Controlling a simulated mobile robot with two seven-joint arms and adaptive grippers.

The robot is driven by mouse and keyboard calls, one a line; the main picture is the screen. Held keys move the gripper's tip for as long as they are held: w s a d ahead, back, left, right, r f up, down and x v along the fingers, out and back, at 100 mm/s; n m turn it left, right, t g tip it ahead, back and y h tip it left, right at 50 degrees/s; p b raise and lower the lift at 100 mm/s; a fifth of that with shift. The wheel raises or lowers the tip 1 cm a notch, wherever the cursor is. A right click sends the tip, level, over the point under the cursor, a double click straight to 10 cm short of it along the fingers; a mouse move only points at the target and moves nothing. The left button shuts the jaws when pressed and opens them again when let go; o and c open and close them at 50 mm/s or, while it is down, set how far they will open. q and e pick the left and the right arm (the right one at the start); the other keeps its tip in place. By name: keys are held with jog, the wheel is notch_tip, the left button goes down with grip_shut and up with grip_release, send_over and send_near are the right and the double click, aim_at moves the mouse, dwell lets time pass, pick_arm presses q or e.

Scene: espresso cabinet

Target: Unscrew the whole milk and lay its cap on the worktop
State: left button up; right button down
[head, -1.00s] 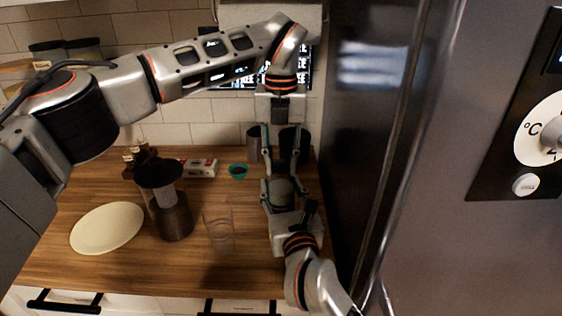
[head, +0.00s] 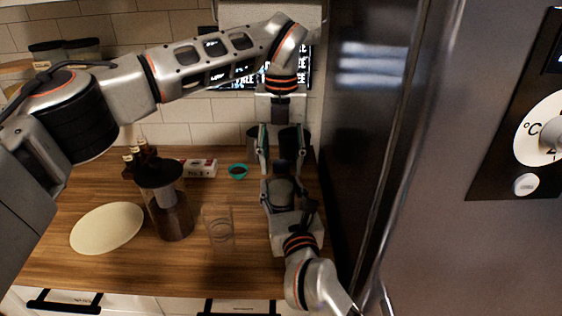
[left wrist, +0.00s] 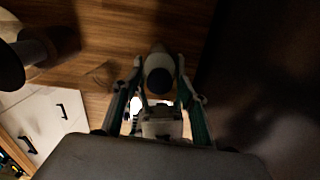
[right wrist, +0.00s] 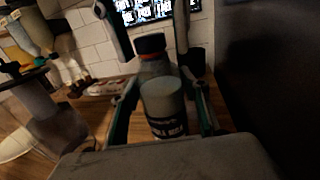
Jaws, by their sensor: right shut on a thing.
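My right gripper (right wrist: 163,112) is shut on a pale cylinder (right wrist: 163,94), apparently the whole milk, with white lettering on a dark band. A dark blue round part, perhaps the cap (left wrist: 158,81), shows beside a white part in the left wrist view. My left gripper (head: 282,170) points down just above the right one, its fingers apart on either side of this spot. The fingers hide much of the bottle in the head view.
A teal bowl (head: 238,171) and a small box (head: 198,168) are behind. The steel fridge (head: 440,200) closes off the right. The worktop's front is bare.

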pick_arm(q)
jog(key=shift+r, duration=2.25)
jog(key=shift+c, duration=0.6)
jog(key=m, duration=0.2)
jog(key=r+m, duration=0.1)
jog(key=m, duration=0.3)
jog(key=shift+r+m, duration=0.3)
jog(key=shift+r, duration=0.1)
jog(key=m, duration=0.2)
jog(key=r+m, duration=0.1)
jog(key=m, duration=0.3)
jog(key=shift+r, duration=0.25)
jog(key=shift+f, duration=3.95)
grip_shut()
jog(key=n, duration=0.6)
